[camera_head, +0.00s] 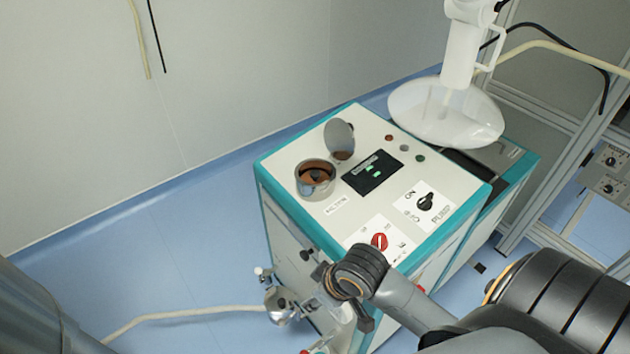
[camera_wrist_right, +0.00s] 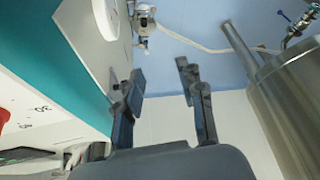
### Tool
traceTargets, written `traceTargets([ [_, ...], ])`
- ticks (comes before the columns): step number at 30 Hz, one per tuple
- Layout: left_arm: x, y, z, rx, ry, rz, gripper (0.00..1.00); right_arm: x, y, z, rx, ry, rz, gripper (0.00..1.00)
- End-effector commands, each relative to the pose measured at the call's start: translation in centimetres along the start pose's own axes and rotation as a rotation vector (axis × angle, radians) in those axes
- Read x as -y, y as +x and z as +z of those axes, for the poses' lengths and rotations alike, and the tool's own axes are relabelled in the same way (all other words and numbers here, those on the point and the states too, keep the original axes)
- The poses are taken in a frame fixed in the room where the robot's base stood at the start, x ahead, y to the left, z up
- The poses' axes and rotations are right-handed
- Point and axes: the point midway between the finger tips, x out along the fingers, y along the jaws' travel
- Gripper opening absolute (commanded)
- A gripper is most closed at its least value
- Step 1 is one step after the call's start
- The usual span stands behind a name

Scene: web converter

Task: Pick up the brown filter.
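A brown filter (camera_head: 316,171) appears as brown material inside the round metal cup (camera_head: 315,188) on top of the white and teal machine; only its upper part shows. The cup's round lid (camera_head: 339,139) stands open behind it. My right gripper (camera_head: 338,297) is in front of the machine, lower than its top and apart from the cup. In the right wrist view my right gripper (camera_wrist_right: 160,70) has its two fingers spread with nothing between them. The filter is not seen in that view. My left gripper is not in view.
The machine top (camera_head: 298,152) also carries a dark display (camera_head: 372,172), a red knob (camera_head: 379,241) and a black switch (camera_head: 427,201). A white funnel-shaped vessel (camera_head: 445,112) overhangs the back right. A hose (camera_head: 180,314) runs from the front valve.

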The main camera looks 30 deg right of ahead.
Motion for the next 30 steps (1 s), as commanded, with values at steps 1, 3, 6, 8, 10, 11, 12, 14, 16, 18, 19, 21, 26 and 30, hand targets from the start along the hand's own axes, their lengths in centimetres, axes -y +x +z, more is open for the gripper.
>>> traceTargets([
  [1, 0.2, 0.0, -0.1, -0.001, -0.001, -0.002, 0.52, -1.1, -0.1, -1.2, -0.011, -0.028, 0.001, 0.39],
  [3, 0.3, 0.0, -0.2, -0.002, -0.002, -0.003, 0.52, -2.4, -0.2, -2.8, -0.019, -0.056, -0.007, 0.39],
  [6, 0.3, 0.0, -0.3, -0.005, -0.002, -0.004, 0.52, -5.1, -0.7, -5.3, -0.028, -0.087, -0.012, 0.39],
  [8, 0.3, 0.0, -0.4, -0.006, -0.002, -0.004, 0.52, -7.3, -1.2, -7.0, -0.033, -0.096, -0.008, 0.39],
  [10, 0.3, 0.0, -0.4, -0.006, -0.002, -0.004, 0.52, -10.5, -2.5, -9.3, -0.04, -0.092, -0.001, 0.39],
  [11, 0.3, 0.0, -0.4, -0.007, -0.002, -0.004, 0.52, -12.1, -3.2, -10.3, -0.043, -0.085, 0.004, 0.39],
  [12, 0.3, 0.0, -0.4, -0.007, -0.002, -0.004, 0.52, -14.2, -4.4, -11.6, -0.051, -0.071, 0.011, 0.39],
  [14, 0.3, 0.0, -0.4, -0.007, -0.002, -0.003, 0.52, -17.1, -6.4, -13.3, -0.063, -0.041, 0.021, 0.39],
  [16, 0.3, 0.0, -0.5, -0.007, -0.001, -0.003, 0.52, -19.8, -8.7, -14.9, -0.083, -0.003, 0.028, 0.39],
  [18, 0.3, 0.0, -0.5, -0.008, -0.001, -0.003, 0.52, -21.9, -10.8, -16.0, -0.1, 0.03, 0.033, 0.39],
  [19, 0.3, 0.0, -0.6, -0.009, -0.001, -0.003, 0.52, -22.5, -11.4, -16.3, -0.106, 0.043, 0.035, 0.39],
  [21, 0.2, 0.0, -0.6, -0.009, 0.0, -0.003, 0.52, -23.6, -12.6, -16.9, -0.119, 0.064, 0.034, 0.39],
  [26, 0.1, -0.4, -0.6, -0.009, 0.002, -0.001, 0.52, -24.3, -12.0, -17.5, -0.128, 0.083, 0.029, 0.39],
  [30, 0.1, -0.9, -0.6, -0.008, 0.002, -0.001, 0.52, -24.3, -9.2, -17.9, -0.128, 0.083, 0.028, 0.39],
])
